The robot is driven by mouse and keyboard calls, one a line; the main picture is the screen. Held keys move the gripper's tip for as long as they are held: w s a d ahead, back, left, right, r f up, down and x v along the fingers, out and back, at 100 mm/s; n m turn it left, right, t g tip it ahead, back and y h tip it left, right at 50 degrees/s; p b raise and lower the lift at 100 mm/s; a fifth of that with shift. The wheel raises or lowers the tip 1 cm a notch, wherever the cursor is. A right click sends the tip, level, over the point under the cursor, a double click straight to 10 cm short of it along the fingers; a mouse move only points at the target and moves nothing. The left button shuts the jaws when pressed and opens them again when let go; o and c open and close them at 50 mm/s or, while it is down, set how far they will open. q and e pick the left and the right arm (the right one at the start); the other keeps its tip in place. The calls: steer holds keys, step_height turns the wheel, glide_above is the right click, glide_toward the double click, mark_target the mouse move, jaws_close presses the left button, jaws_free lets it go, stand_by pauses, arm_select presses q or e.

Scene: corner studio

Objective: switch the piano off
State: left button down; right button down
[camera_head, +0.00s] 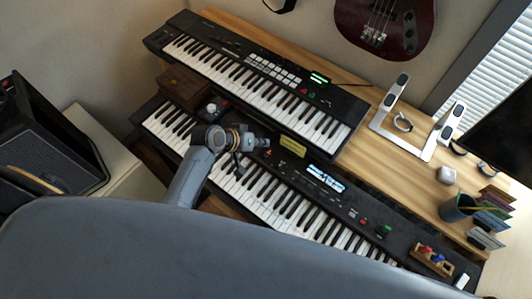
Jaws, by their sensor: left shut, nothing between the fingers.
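Two black keyboards stand one behind the other. The lower, nearer one (283,205) looks like the piano; its blue-white screen (326,178) is lit. Small red and green items sit on its panel, right of the screen. The upper keyboard (262,85) stands behind it on the wooden desk, with a lit green screen (319,78). My left gripper (266,142) is shut and empty, over the back of the lower keyboard, left of its screen. Whether it touches the panel is unclear. My wrist hides some keys. The right gripper is out of view.
A yellow item (293,146) lies just right of the left gripper. A wooden box (184,87) stands left. A white stand (410,128), pen cup (457,207) and wooden tray with colourful items (432,260) are at right. A black speaker (50,140) stands far left.

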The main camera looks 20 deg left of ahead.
arm_select(q)
steer(key=shift+w+n+t, duration=0.3)
steer(key=shift+w, duration=0.6)
steer(key=shift+f, duration=0.1)
steer(key=b, duration=0.8)
glide_above(264, 157)
step_height(264, 157, down, 7)
steer(key=shift+f, duration=0.85)
steer(key=shift+f+b, duration=0.35)
steer(key=shift+b, duration=0.05)
